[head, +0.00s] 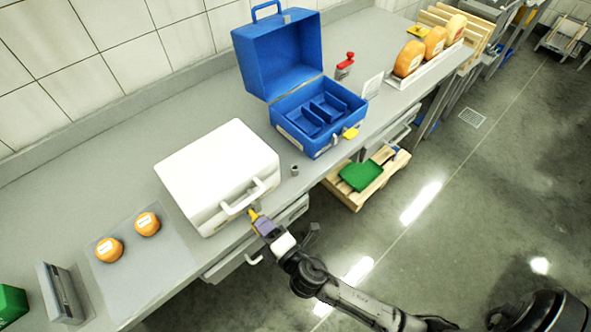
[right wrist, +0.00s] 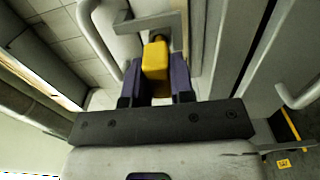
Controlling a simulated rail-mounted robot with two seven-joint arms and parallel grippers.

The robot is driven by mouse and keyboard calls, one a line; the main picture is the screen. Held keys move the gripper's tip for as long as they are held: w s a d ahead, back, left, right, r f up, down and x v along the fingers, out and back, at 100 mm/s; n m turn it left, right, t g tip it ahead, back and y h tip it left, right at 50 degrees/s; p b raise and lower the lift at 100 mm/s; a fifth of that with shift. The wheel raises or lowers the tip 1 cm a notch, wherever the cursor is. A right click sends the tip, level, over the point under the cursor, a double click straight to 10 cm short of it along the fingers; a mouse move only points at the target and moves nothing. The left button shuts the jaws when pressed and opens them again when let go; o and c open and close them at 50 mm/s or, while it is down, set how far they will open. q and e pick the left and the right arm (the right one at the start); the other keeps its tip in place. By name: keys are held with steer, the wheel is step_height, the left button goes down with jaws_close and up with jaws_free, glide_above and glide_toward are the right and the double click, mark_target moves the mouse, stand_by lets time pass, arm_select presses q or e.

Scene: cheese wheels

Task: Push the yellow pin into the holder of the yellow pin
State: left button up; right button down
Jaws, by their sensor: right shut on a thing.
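My right gripper (head: 259,221) is at the front lower edge of the white case (head: 205,165). Its two purple fingers (right wrist: 157,82) are shut on the yellow pin (right wrist: 155,58), seen from behind in the right wrist view. The pin's end (head: 253,214) shows as a small yellow patch in the head view. A grey bracket (right wrist: 187,52) on the case surrounds the far end of the pin in the wrist view; I cannot tell how deep the pin sits, or whether this bracket is its holder. The white case is closed, with its handle (head: 242,198) in front. My left gripper is not in view.
An open blue case (head: 318,118) stands farther right, with a yellow piece (head: 350,133) at its front. A small grey cylinder (head: 294,170) stands between the cases. Orange cheeses (head: 147,223) lie at left. Drawer handles (head: 254,259) project below the counter edge.

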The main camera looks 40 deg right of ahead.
steer(key=shift+s+d, duration=0.1)
steer(key=shift+s, duration=1.25)
steer(key=shift+s, duration=0.1)
steer(key=shift+s, duration=0.1)
steer(key=shift+s, duration=0.1)
steer(key=shift+s+d+b, duration=0.15)
steer(key=shift+s+b, duration=0.15)
steer(key=shift+s, duration=1.1)
